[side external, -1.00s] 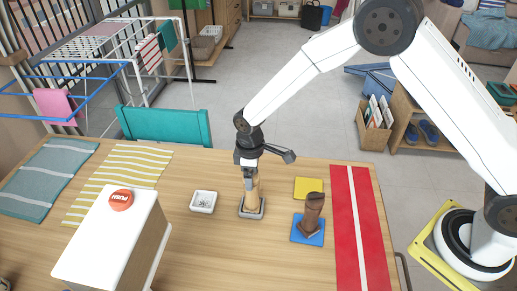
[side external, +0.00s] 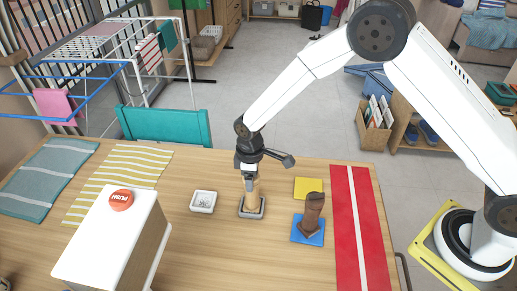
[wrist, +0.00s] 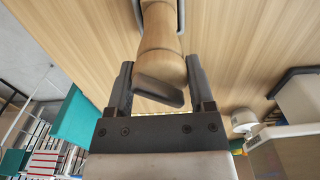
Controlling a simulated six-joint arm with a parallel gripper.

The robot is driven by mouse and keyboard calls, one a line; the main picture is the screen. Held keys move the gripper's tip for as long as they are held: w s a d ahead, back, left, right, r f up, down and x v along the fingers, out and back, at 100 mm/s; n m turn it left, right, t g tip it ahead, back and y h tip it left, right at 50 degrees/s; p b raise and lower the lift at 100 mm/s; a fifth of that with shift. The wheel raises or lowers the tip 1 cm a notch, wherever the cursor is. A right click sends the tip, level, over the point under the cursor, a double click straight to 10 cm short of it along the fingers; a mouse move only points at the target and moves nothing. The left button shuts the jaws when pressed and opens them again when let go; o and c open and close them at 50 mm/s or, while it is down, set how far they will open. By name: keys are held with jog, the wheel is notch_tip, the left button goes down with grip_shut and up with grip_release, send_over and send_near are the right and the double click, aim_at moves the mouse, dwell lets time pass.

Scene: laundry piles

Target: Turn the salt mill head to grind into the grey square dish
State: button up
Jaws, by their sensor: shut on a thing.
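A pale wooden mill (side external: 252,202) stands upright over the grey square dish (side external: 243,215), to the left of the dark mill. In the wrist view the pale mill (wrist: 160,40) shows up close, its head with a dark flat end between my fingers. My gripper (side external: 250,180) is above the dish, pointing down and shut on the mill's head. The fingers also show in the wrist view (wrist: 160,85), one on each side of the head. The inside of the dish is mostly hidden by the mill.
A dark brown mill (side external: 313,210) stands on a blue square (side external: 308,238) to the right, with a yellow square (side external: 308,187) behind. A small white dish (side external: 203,201) is to the left. A white box with a red button (side external: 121,200) stands front left. A red runner (side external: 346,225) lies right.

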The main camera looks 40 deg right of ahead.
jog(key=shift+m, duration=0.3)
jog(key=m, duration=0.3)
jog(key=shift+m, duration=2.2)
jog(key=o, duration=0.8)
jog(key=shift+r, duration=0.15)
jog(key=shift+r, duration=2.85)
